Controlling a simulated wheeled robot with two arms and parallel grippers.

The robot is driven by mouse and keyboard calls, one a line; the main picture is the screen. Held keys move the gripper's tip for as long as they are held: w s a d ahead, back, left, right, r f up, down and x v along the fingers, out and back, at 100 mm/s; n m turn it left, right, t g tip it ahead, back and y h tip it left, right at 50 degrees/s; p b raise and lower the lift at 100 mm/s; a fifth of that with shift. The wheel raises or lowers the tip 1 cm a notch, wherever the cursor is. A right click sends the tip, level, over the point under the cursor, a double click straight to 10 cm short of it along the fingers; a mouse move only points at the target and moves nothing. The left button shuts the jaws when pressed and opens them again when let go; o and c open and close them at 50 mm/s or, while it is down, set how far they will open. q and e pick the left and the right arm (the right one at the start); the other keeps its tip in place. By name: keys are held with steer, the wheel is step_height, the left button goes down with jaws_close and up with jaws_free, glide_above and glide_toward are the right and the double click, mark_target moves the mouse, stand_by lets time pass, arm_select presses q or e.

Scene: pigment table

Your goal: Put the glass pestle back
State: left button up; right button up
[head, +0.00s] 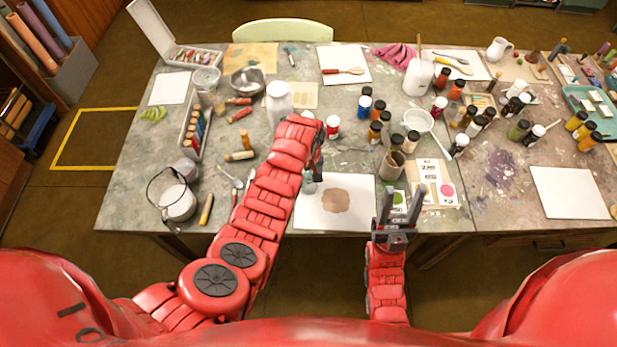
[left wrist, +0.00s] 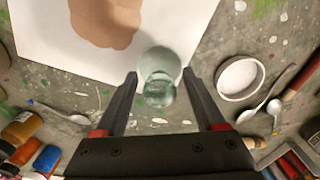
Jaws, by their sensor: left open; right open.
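The glass pestle (left wrist: 158,85) is clear greenish glass and stands at the edge of a white sheet (left wrist: 185,20) with a brown pigment patch (left wrist: 106,20). In the head view the pestle (head: 309,186) shows small, partly hidden just below my left gripper (head: 316,168). In the left wrist view my left gripper (left wrist: 160,73) is open, with its fingertips on either side of the pestle; I cannot tell whether they touch it. My right gripper (head: 402,193) is open and empty at the table's front edge, right of the sheet.
A white round dish (left wrist: 241,78) and a spoon (left wrist: 262,100) lie near the left gripper. Several pigment bottles (head: 378,120) and a brown cup (head: 393,164) stand right of the arm. A wire-handled jar (head: 177,200) stands at the left front.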

arm_select(q)
steer(key=shift+r, duration=0.15)
steer(key=shift+r, duration=0.1)
